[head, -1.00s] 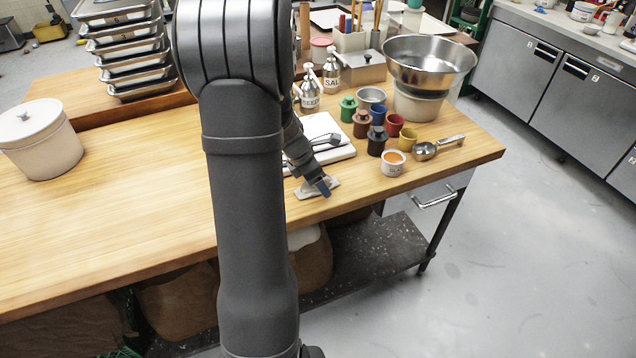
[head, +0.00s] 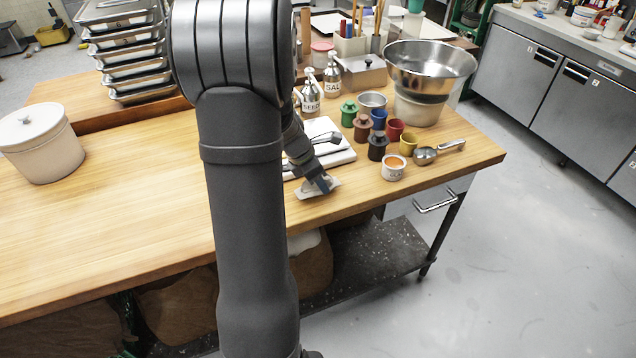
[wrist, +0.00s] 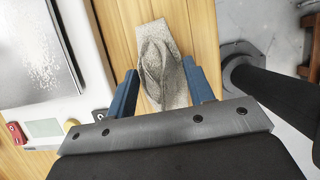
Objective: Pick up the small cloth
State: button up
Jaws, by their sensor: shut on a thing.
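The small cloth (wrist: 160,60) is pale grey-beige and bunched up in the wrist view. It lies along the wooden table between the blue fingers of my gripper (wrist: 160,90). In the head view the cloth (head: 304,192) is at the table's front edge, with my gripper (head: 322,185) right over it. The gripper is shut on the cloth, pinching its raised middle. My gripper's body hides the near end of the cloth in the wrist view. Whether any of the cloth is clear of the table I cannot tell.
A white scale (head: 340,157) stands just behind the cloth. Colored cups, a dark shaker (head: 377,147), a small white pot (head: 393,167) and a metal scoop (head: 425,156) stand to the right.

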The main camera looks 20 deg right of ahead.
aim_at(326, 178)
jog(key=r, duration=0.2)
jog(key=s+r, duration=0.1)
jog(key=shift+s+d+r, duration=0.1)
jog(key=shift+d+r, duration=0.05)
jog(key=shift+d, duration=0.2)
jog(key=s+d+r, duration=0.5)
jog(key=s+r, duration=0.1)
jog(key=s, duration=0.3)
